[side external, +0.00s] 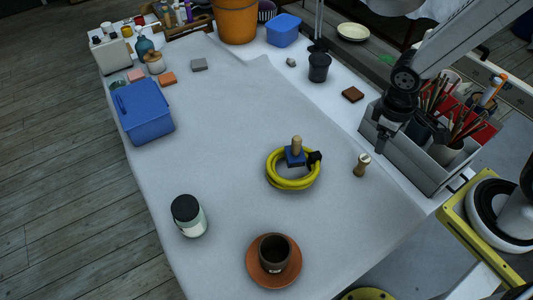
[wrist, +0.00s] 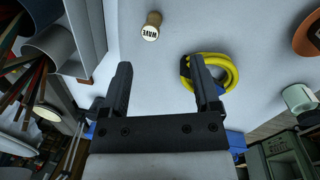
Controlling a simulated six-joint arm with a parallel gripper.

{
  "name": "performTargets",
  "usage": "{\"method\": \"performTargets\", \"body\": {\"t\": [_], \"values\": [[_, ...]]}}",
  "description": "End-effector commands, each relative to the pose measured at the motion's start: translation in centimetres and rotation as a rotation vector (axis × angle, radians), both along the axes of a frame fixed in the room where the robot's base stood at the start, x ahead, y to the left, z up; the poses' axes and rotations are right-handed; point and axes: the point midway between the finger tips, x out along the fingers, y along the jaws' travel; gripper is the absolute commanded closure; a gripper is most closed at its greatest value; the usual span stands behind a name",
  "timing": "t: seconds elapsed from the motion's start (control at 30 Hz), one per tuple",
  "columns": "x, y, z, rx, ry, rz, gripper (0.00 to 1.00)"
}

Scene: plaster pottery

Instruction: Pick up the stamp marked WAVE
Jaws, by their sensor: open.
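The stamp marked WAVE (side external: 361,166) is a small wooden piece with a pale round end, on the white work surface right of the yellow coil. In the wrist view the stamp (wrist: 152,26) shows the word WAVE on its white end, upper centre, beyond my fingertips. My gripper (side external: 382,146) hangs above the surface, beside the grey caddy and up and right of the stamp. In the wrist view my gripper (wrist: 161,65) has its fingers wide apart with nothing between them.
A yellow coil (side external: 290,184) with a black end lies left of the stamp, with a blue block with a wooden handle (side external: 295,155) at it. The grey caddy (side external: 410,155) of brushes stands close on the right. A brown cup (side external: 274,252) sits on an orange saucer (side external: 256,274) in front.

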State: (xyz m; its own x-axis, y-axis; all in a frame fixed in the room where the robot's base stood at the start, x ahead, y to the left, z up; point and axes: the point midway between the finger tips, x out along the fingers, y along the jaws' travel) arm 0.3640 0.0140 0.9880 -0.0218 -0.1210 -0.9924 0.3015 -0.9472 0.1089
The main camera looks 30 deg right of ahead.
Motion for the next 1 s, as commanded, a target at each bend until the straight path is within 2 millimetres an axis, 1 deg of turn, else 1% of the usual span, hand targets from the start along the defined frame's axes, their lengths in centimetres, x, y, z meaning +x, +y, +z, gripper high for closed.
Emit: {"method": "performTargets", "body": {"t": [0.03, 0.2, 0.43, 0.57, 0.77, 1.0], "values": [[-0.6, 0.2, -0.9, -0.035, 0.054, 0.061, 0.2], [-2.2, 0.1, -3.2, -0.163, 0.203, 0.257, 0.2], [-3.4, -0.6, -5.7, -0.358, 0.366, 0.527, 0.2], [-3.6, -1.0, -7.0, -0.478, 0.437, 0.684, 0.2], [-3.3, -1.3, -8.8, -0.67, 0.515, 0.931, 0.2], [-2.2, -0.8, -11.3, -0.899, 0.549, 1.233, 0.2]]}}
